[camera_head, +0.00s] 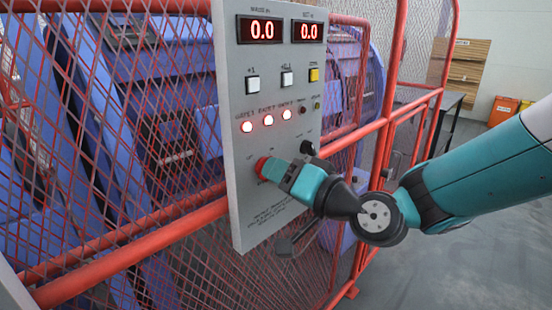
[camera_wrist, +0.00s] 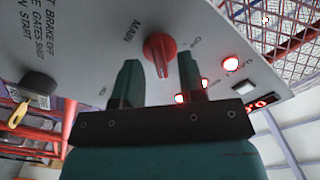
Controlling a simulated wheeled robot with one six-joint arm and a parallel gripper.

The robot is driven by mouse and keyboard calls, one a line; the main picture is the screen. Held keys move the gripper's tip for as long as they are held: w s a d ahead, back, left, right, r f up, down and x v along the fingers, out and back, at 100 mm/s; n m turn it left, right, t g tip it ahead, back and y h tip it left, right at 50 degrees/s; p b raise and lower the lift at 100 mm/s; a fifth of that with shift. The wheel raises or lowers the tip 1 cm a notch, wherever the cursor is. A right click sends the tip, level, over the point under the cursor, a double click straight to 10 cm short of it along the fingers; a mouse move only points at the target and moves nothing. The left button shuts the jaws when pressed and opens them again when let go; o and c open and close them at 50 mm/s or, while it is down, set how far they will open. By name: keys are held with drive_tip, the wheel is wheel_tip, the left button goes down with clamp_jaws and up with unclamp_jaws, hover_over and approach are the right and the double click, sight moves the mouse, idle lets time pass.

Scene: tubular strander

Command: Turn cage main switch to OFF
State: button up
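The main switch is a red rotary knob (camera_head: 262,167) on the lower part of the grey control panel (camera_head: 250,212). In the wrist view the red knob (camera_wrist: 159,50) has "MAIN" printed beside it, and its handle points down in the picture, toward my gripper. My gripper (camera_wrist: 158,62) is open, with one dark green finger on each side of the knob and gaps visible to both. In the head view my gripper (camera_head: 275,170) is close against the panel and hides part of the knob and its labels. The position words around the knob are too small to read surely.
The panel has two red displays (camera_head: 262,30) reading 0.0, push buttons and lit red lamps (camera_head: 268,119). A black knob (camera_head: 308,148) is right of the switch; a yellow key (camera_wrist: 19,112) shows in the wrist view. Red mesh fencing (camera_head: 120,262) surrounds the panel. Floor (camera_head: 440,255) at right is clear.

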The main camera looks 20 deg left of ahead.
drive_tip(key=shift+w+a, duration=0.25)
drive_tip(key=shift+a, duration=0.4)
clamp_jaws()
drive_tip(key=shift+f+b, duration=0.15)
drive_tip(key=shift+b, duration=0.25)
drive_tip(key=n+b, duration=1.7)
drive_tip(key=b, duration=0.9)
drive_tip(key=shift+n, duration=0.6)
